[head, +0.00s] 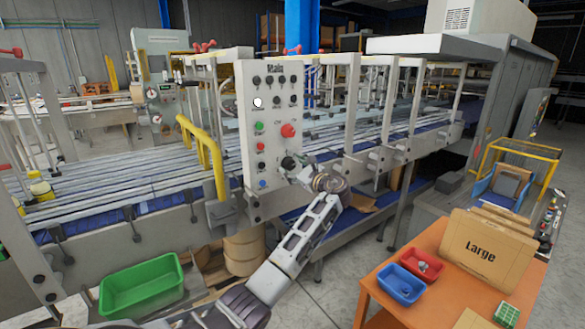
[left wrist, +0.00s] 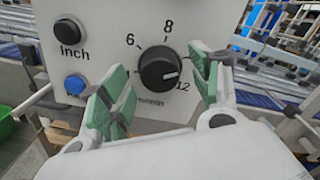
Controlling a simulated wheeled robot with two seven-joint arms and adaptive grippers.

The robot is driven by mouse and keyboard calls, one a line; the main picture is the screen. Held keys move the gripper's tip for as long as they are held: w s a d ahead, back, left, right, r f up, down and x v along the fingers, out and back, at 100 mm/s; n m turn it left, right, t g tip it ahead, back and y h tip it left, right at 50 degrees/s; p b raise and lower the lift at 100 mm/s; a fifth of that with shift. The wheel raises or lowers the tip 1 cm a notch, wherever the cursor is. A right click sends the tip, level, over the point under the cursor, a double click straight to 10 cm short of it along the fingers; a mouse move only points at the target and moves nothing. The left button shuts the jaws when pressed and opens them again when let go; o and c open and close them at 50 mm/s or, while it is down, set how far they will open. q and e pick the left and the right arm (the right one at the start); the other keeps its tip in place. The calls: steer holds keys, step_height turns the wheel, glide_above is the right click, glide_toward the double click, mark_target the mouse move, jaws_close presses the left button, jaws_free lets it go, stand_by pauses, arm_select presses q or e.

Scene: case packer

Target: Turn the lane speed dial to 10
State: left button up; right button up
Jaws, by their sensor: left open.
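The lane speed dial (left wrist: 158,68) is a round black knob on the light grey control panel (left wrist: 95,20). Its white pointer line points right and slightly down, near the 12. The 6 and 8 marks show above it; the 10 mark is not visible, and my right-hand finger covers that part of the panel. My left gripper (left wrist: 156,76) is open, its green-padded fingers on either side of the dial and apart from it. In the head view the dial (head: 288,163) is low on the panel, with my left gripper (head: 302,174) just in front. My right gripper is not in view.
A black Inch button (left wrist: 69,31) and a blue button (left wrist: 75,85) sit left of the dial. A red button (head: 288,131) is above it. The conveyor (head: 110,189) runs behind the panel. An orange table (head: 452,290) with blue and red bins stands at right.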

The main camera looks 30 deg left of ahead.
arm_select(q)
steer(key=v, duration=1.1)
stand_by(0.6)
